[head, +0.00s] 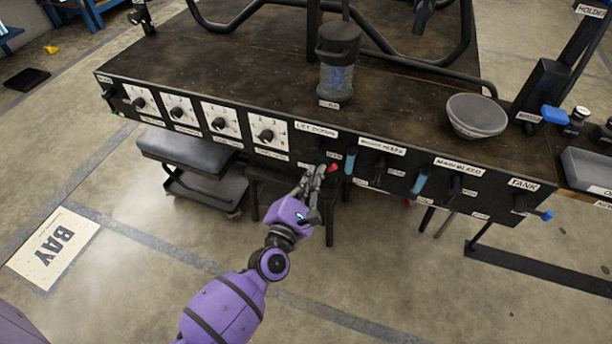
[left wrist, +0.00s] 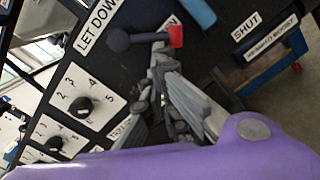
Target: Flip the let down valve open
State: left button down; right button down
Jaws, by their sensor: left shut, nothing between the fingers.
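The let down valve (head: 333,167) is on the front panel under its "LET DOWN" label (head: 316,130). Its lever has a red tip, which also shows in the left wrist view (left wrist: 176,37), with a dark rounded knob (left wrist: 117,40) at the other end. My left gripper (head: 322,171) is at the lever, shut and empty. In the left wrist view its fingertips (left wrist: 163,56) are just beside the red tip; I cannot tell whether they touch it. My right gripper is not in view.
Blue-handled valves (head: 350,162) (head: 420,182) sit to the right on the panel. Several dial knobs (head: 265,133) are to the left. A dark stool (head: 262,182) is under the panel.

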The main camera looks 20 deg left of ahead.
aim_at(328, 171)
pick_arm(q)
jog(key=shift+d+r+n+y+b, duration=0.15)
jog(key=shift+d+n+b, duration=0.35)
jog(key=shift+n, duration=0.75)
jog(key=shift+d+r+n+y+b, duration=0.1)
jog(key=shift+d+r+n+b, duration=0.15)
jog(key=shift+d+n, duration=0.75)
jog(key=shift+d+r+n+y+b, duration=0.15)
jog(key=shift+n+b, duration=0.25)
jog(key=shift+n, duration=1.15)
jog(key=shift+d+r, duration=0.1)
jog(key=shift+s, duration=0.15)
jog(key=s, duration=1.1)
jog(key=shift+s+a+f, duration=0.2)
jog(key=shift+s+f, duration=0.1)
jog(key=shift+s, duration=0.1)
